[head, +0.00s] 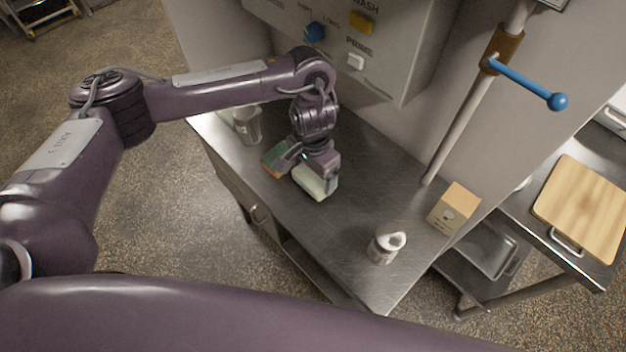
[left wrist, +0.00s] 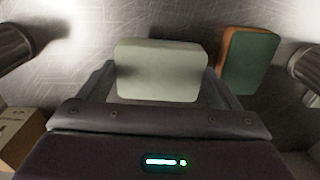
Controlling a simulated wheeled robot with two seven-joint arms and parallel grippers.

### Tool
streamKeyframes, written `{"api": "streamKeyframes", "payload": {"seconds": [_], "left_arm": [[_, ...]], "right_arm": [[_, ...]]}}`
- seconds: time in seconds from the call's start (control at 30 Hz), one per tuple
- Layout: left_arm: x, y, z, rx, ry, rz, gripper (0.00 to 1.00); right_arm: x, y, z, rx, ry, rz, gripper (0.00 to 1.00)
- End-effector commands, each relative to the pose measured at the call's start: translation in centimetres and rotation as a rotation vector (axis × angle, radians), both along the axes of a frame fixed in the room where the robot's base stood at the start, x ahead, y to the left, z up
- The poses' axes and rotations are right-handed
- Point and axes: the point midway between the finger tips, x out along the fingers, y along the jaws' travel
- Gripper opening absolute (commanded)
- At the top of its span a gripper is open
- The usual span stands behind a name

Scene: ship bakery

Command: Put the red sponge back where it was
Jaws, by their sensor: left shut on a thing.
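My left gripper (head: 313,176) is low over the steel counter and shut on a pale green-white block (head: 314,186), which looks like a sponge. In the left wrist view the block (left wrist: 160,70) sits between the two fingers of the gripper (left wrist: 160,88). I see no red on it. A second sponge (head: 272,164), orange-brown with a dark green side, stands just left of the gripper in the head view. It shows to the right of the fingers in the left wrist view (left wrist: 250,62), apart from the held block. My right gripper is out of view.
The steel counter (head: 350,210) is clear between the gripper and a white-topped jar (head: 386,247). A cardboard box (head: 453,209) stands near its right end. A metal canister (head: 248,126) stands behind the sponges. A panel (head: 350,35) with knobs overhangs the back.

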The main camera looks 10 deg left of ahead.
Motion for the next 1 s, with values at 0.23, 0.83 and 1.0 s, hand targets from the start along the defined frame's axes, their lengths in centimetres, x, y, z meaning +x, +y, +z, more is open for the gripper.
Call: {"api": "streamKeyframes", "payload": {"seconds": [0.23,0.83,1.0], "left_arm": [[-0.1,0.0,-3.5,-0.001,0.003,0.003,0.67],[0.0,0.0,-3.9,0.001,-0.001,0.001,1.0],[0.1,0.0,-2.7,0.0,-0.004,-0.001,1.0]], "right_arm": [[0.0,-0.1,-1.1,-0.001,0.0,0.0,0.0],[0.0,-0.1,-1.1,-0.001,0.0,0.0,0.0],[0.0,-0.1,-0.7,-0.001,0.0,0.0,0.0]]}}
